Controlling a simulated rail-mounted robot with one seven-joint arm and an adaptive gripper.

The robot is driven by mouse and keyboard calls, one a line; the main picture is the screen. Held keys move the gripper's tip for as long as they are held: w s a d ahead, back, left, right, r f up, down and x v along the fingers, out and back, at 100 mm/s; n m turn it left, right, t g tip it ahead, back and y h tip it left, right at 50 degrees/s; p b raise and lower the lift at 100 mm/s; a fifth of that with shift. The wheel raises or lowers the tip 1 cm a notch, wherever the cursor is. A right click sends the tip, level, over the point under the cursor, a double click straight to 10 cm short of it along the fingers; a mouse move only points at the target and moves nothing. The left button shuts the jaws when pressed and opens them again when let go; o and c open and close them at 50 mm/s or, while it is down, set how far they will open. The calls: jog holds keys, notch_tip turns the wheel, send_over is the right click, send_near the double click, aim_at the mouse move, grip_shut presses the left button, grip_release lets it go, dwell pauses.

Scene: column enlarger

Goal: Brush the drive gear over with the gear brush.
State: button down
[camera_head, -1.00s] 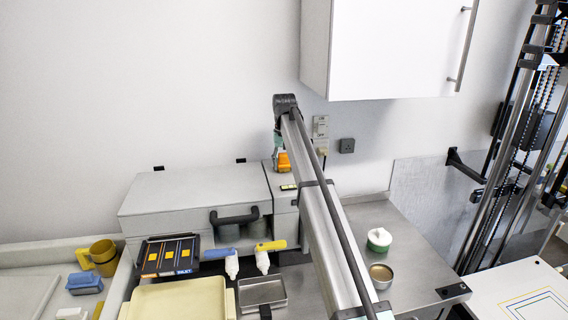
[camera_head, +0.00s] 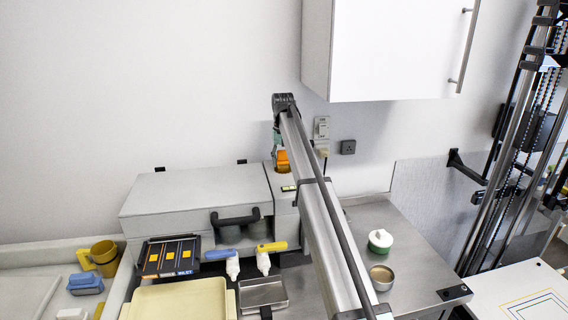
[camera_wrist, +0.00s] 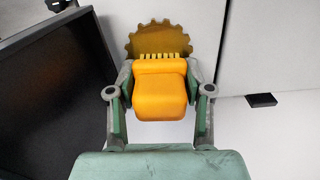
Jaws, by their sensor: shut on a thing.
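The gear brush, an orange block (camera_wrist: 161,92) with a row of short yellow bristles, is in my gripper (camera_wrist: 160,76) in the wrist view. The two green-grey fingers are shut on its sides. Just beyond the bristles is the drive gear (camera_wrist: 160,37), a brown toothed disc; its lower part is hidden by the brush. The bristle tips overlap the gear's face in the picture, but I cannot tell whether they touch. In the head view the orange brush (camera_head: 282,160) is at the grey machine's right end; my arm hides much of the gripper there, and I cannot make out the gear.
The grey machine housing (camera_head: 190,190) with a black handle stands against the wall. A black panel (camera_wrist: 50,95) is close on the left in the wrist view. A white cabinet (camera_head: 390,50) hangs above right. A lidded jar (camera_head: 380,241) and open tin (camera_head: 382,277) stand right of my arm.

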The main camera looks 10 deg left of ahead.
aim_at(285, 171)
jog(key=shift+w+a, duration=0.25)
jog(key=shift+w, duration=0.55)
jog(key=shift+s+d+p, duration=0.15)
jog(key=shift+s+d, duration=0.15)
jog(key=shift+s, duration=0.65)
jog(key=shift+s+d+p, duration=0.15)
jog(key=shift+s+d, duration=0.15)
jog(key=shift+s, duration=0.6)
jog(key=shift+s+d+p, duration=0.15)
jog(key=shift+s+d, duration=0.15)
jog(key=shift+s, duration=0.65)
jog(key=shift+r, duration=0.1)
notch_tip(285, 171, up, 7)
jog(key=p, duration=0.3)
